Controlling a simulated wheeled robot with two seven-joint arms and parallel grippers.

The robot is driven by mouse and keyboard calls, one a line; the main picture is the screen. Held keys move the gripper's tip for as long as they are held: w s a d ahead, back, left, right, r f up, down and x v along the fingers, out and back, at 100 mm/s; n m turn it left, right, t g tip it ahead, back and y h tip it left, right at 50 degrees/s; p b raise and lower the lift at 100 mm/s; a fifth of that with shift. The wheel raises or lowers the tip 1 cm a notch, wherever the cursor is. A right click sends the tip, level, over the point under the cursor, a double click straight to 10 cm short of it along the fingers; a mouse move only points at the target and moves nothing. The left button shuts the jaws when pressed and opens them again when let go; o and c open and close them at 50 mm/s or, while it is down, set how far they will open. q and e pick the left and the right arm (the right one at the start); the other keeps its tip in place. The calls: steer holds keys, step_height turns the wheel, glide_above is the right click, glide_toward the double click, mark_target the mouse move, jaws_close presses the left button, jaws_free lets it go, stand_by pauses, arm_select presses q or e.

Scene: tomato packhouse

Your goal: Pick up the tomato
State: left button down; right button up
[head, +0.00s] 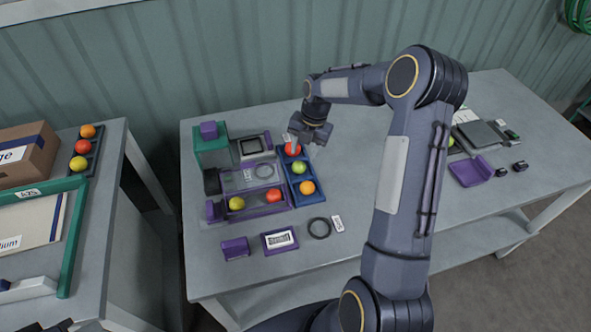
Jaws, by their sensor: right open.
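A blue tray (315,198) on the middle table holds a red tomato (292,149) in its far compartment, a green tomato (299,167) in the middle and an orange tomato (307,187) in the near one. My right gripper (303,139) is open, pointing down close to the red tomato at the tray's far end. It partly covers that tomato, and I cannot tell whether they touch. A clear purple-edged box (262,211) left of the tray holds a yellow tomato (237,203) and another red tomato (274,196). My left gripper is not seen.
A green stand (211,152) and a small scale (251,147) stand behind the box. A black ring (319,228) and a purple-framed display (280,239) lie in front. The left table carries a dark tomato tray (94,142) and a cardboard box (25,152).

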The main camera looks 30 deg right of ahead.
mark_target(300, 163)
steer(key=f, duration=0.2)
steer(key=a+f+p, duration=0.1)
steer(key=f, duration=0.1)
steer(key=shift+a+f, duration=0.15)
steer(key=shift+f, duration=0.15)
steer(key=shift+w+f+p, duration=0.1)
steer(key=shift+f+p, duration=0.2)
steer(key=shift+f, duration=0.2)
steer(key=c, duration=0.3)
